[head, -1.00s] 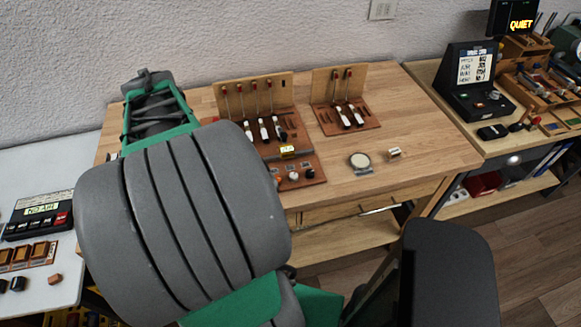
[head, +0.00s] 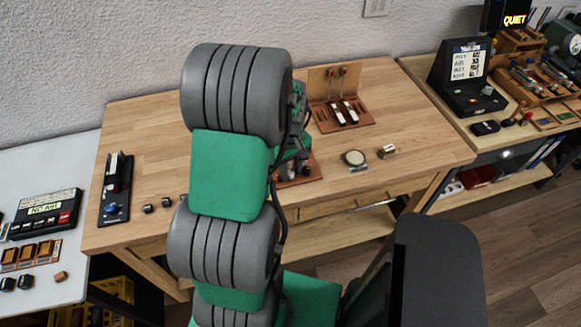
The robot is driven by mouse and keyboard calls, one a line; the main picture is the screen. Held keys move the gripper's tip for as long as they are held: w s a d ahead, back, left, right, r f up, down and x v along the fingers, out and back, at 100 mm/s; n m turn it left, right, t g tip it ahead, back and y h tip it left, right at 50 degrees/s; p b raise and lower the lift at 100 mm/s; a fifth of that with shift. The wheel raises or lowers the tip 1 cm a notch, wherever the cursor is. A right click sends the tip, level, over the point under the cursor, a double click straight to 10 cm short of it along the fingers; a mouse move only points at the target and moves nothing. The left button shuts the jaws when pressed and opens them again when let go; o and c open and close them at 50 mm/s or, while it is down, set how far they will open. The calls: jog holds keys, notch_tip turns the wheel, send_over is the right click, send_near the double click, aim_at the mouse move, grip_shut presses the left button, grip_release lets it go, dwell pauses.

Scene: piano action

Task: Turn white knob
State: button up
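The brown board (head: 312,177) that carries the knobs lies on the wooden table, mostly hidden behind my arm. Only its right front corner shows clearly. I cannot make out the white knob now; my arm covers that part of the board. The end of my arm reaches down over this board. My gripper's fingers are too hidden and small to tell whether they are open, shut or touching a knob.
A second key model (head: 341,113) stands behind to the right. A round dial (head: 354,158) and a small metal cylinder (head: 387,151) lie right of the board. A black device with a blue knob (head: 113,208) stands at the table's left.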

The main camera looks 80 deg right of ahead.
jog(key=shift+c, duration=0.4)
grip_shut()
jog(key=shift+m, duration=0.3)
jog(key=m+b, duration=0.1)
jog(key=m, duration=0.4)
jog(key=shift+b, duration=0.3)
jog(key=m+b, duration=0.1)
jog(key=m, duration=0.5)
jog(key=shift+m, duration=0.4)
jog(key=shift+o, duration=0.4)
grip_release()
